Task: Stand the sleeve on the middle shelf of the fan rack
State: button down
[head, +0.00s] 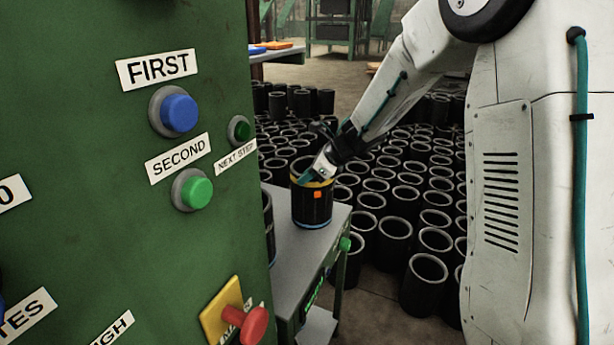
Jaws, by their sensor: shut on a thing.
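A black sleeve (312,207) with a yellow band near its top, a blue band at its base and an orange square on its side stands upright at the end of a grey-topped table. My gripper (318,174) reaches down to its near rim and is shut on the sleeve's wall. The fingertips are partly hidden at the rim. The sleeve's base looks to be at the table top; I cannot tell whether it touches. I cannot make out the fan rack's middle shelf for certain.
A green cabinet (100,200) with buttons fills the left and hides part of the grey table (300,262). Another dark sleeve (268,225) shows at the cabinet's edge. Many black sleeves (395,226) crowd the floor behind and right of the table. My white body fills the right.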

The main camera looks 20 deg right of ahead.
jog(key=c, duration=1.5)
grip_release()
jog(key=shift+f, duration=0.1)
